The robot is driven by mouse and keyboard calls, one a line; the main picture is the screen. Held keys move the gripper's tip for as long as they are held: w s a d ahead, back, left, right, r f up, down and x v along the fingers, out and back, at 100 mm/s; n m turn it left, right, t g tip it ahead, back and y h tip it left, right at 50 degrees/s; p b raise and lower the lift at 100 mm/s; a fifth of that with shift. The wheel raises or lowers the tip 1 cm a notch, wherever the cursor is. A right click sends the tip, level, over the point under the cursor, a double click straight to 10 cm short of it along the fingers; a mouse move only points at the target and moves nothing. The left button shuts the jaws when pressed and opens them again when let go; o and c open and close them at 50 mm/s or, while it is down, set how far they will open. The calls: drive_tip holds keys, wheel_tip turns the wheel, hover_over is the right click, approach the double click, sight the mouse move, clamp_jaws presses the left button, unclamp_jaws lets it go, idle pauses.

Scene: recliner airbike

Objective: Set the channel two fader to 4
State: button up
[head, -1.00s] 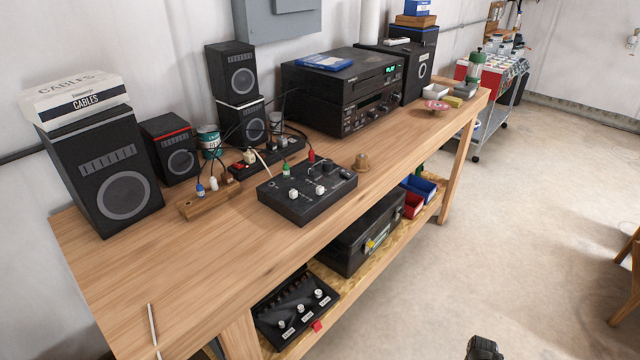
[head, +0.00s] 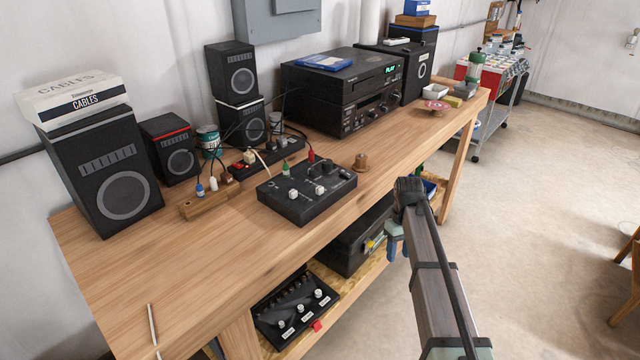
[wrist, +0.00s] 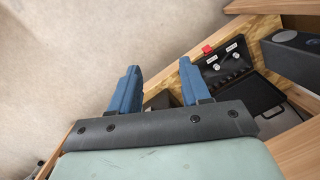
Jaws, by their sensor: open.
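A black mixer box (head: 304,209) with two white fader caps (head: 293,193) and several small knobs sits on the workbench top. A second black control unit (head: 270,322) with white knobs and small labels lies on the lower shelf; part of it also shows in the wrist view (wrist: 222,72). Channel numbers and scale marks are too small to read, so I cannot tell which control is channel two. My gripper (head: 393,250) is in front of the bench's front edge, right of the mixer and apart from it. Its blue fingers are open and empty in the wrist view (wrist: 160,68).
The wooden workbench (head: 180,265) carries speakers (head: 122,195), a stereo stack (head: 345,115), a power strip and cables running to the mixer. The floor at right is open.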

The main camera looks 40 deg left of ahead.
drive_tip(key=s+a+r+n+t, duration=0.1)
drive_tip(key=s+a+r+n, duration=0.2)
drive_tip(key=a+r, duration=1.05)
drive_tip(key=n+y, duration=0.1)
drive_tip(key=n, duration=0.1)
approach(320, 187)
drive_tip(key=shift+t, duration=0.3)
drive_tip(key=f, duration=0.8)
drive_tip(key=shift+s+d+f, duration=0.1)
drive_tip(key=shift+s+f, duration=0.2)
drive_tip(key=shift+f, duration=0.05)
clamp_jaws()
